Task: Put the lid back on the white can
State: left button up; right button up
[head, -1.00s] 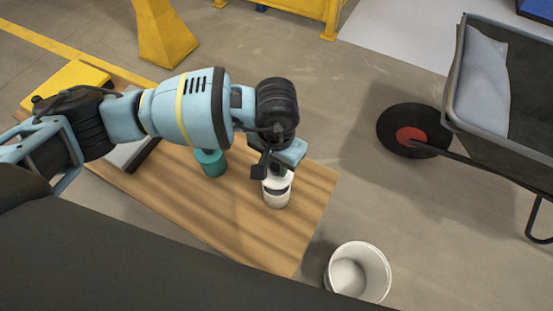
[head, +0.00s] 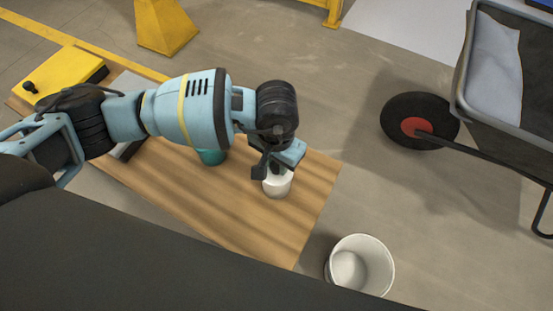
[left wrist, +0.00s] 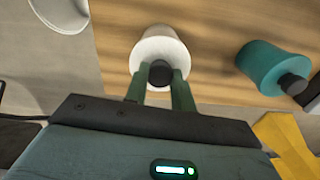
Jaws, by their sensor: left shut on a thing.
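The white can (head: 277,190) stands upright near the right end of the wooden board. Its lid shows in the left wrist view as a white disc (left wrist: 150,50) with a dark round knob (left wrist: 160,74). My left gripper (head: 275,170) is directly over the can, its two green fingers on either side of the knob, shut on it. The lid appears down on the can's top, with no gap visible in the head view. Whether it is fully seated I cannot tell. The gripper partly hides the lid. My right gripper is out of view.
A teal can (head: 212,157) with a dark knob stands left of the white can, partly behind my arm. A white bucket (head: 382,262) is on the floor at front right. A wheelbarrow (head: 460,100) stands at right. The board's (head: 240,220) front part is clear.

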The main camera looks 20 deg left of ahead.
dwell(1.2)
pick_arm(q)
jog(key=shift+f+b, duration=0.2)
jog(key=shift+b, duration=0.3)
dwell(1.0)
jog(key=o, duration=1.5)
jog(key=shift+r+p, duration=1.85)
jog(key=shift+r, duration=1.7)
